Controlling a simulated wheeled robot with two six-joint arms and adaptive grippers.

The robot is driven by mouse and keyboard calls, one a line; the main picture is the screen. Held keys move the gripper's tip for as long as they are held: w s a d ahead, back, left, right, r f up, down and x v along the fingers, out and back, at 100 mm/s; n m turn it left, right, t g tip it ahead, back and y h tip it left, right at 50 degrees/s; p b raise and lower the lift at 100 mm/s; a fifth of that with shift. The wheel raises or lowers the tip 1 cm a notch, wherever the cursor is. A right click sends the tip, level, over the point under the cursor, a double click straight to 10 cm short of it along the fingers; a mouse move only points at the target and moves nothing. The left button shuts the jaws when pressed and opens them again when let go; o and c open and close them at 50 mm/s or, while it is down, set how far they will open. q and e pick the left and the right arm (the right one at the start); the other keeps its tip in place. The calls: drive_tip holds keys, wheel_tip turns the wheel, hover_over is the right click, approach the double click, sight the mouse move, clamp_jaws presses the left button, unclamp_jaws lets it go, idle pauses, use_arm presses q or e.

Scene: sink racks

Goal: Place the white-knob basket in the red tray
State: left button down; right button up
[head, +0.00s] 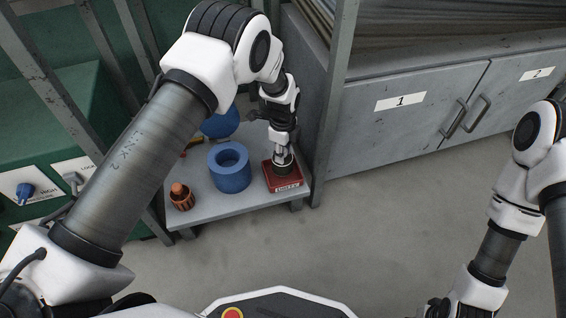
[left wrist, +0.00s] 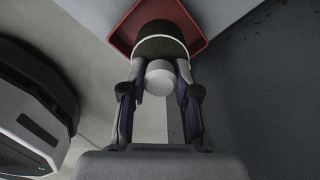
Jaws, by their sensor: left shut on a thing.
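The red tray (head: 285,186) stands at the right front corner of a low grey table, its front wall labelled. My left gripper (head: 282,155) points down over it, shut on the white-knob basket (head: 284,168). In the left wrist view the white knob (left wrist: 160,77) sits between the fingers of my left gripper (left wrist: 160,92). The dark basket body (left wrist: 160,45) with a pale rim lies within the outline of the red tray (left wrist: 197,46). I cannot tell whether its base touches the tray floor. My right gripper (head: 437,308) shows only partly at the bottom edge.
A blue ring-shaped block (head: 230,168) stands left of the tray, with another blue object (head: 221,122) behind it. An orange-brown part (head: 181,196) is at the table's front left. A grey cabinet (head: 400,110) and post stand close right. Open floor lies in front.

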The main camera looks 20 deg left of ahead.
use_arm(q)
wheel_tip(320, 180, down, 3)
drive_tip(key=shift+f+b, duration=0.2)
drive_tip(key=shift+b, duration=0.35)
drive_tip(key=shift+s+r, duration=0.1)
drive_tip(key=shift+r, duration=0.15)
drive_tip(key=c, duration=0.8)
unclamp_jaws()
drive_tip(key=shift+f, duration=0.15)
drive_tip(key=shift+c, duration=0.2)
use_arm(e)
wheel_tip(320, 180, down, 2)
drive_tip(key=shift+f, duration=0.1)
use_arm(q)
wheel_tip(320, 180, up, 12)
drive_tip(key=p, duration=0.7)
drive_tip(key=shift+r, duration=0.2)
drive_tip(key=s+a+f+n, duration=0.3)
drive_tip(key=s+f+n, duration=0.4)
drive_tip(key=s, duration=0.5)
drive_tip(key=s+a+f+n, duration=0.4)
drive_tip(key=s+f+n, duration=0.2)
drive_tip(key=s, duration=0.5)
drive_tip(key=s+r+n, duration=0.2)
drive_tip(key=s+n, duration=0.5)
drive_tip(key=s, duration=0.5)
drive_tip(key=shift+s+a+n, duration=0.15)
drive_tip(key=shift+a+n, duration=0.15)
use_arm(e)
wheel_tip(320, 180, up, 7)
